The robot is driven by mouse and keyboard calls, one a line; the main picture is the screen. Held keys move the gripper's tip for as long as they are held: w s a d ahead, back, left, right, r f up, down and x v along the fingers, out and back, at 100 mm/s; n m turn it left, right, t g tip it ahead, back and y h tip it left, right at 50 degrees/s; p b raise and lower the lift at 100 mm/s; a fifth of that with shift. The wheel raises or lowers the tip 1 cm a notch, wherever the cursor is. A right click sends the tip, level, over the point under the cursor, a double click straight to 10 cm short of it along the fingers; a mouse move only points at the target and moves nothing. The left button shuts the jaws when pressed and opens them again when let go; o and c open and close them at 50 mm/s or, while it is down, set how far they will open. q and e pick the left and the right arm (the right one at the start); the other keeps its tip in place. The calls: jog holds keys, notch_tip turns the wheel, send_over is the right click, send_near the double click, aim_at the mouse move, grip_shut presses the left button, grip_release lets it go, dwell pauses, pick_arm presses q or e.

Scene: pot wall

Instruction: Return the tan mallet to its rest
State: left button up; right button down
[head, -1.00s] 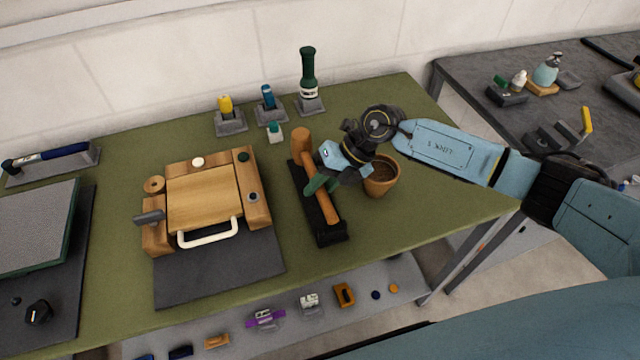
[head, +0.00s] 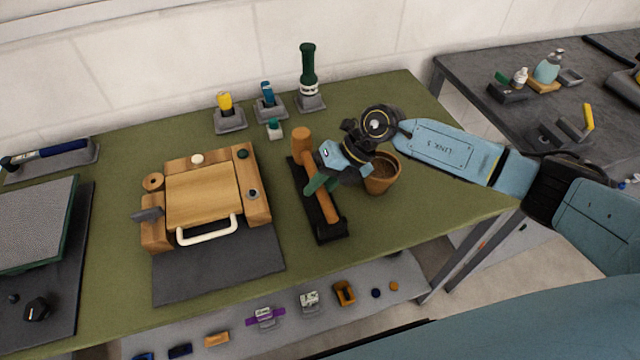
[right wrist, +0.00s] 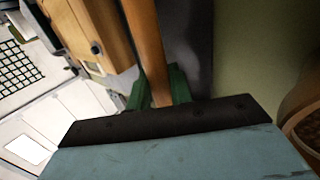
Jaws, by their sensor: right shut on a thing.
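The tan mallet (head: 303,141) lies along its dark rest (head: 330,232), its head toward the back of the green table. Its handle also shows in the right wrist view (right wrist: 146,45), running between the green fingers. My right gripper (head: 317,184) is shut on the mallet's handle, just above the rest. Whether the mallet touches the rest all along its length I cannot tell. My left gripper is not in view.
A terracotta pot (head: 383,175) stands just right of the right gripper. A wooden box with a white handle (head: 207,231) is to the left. Bottles in grey holders (head: 310,102) stand at the back. The table's front right is clear.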

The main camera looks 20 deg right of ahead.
jog(key=shift+f+b, duration=0.35)
jog(key=shift+f, duration=0.15)
jog(key=c, duration=0.6)
grip_release()
jog(key=shift+f, duration=0.1)
jog(key=shift+s, duration=0.1)
jog(key=shift+d+f, duration=0.15)
jog(key=shift+r+p, duration=3.6)
jog(key=shift+r, duration=0.65)
jog(key=shift+a, duration=0.2)
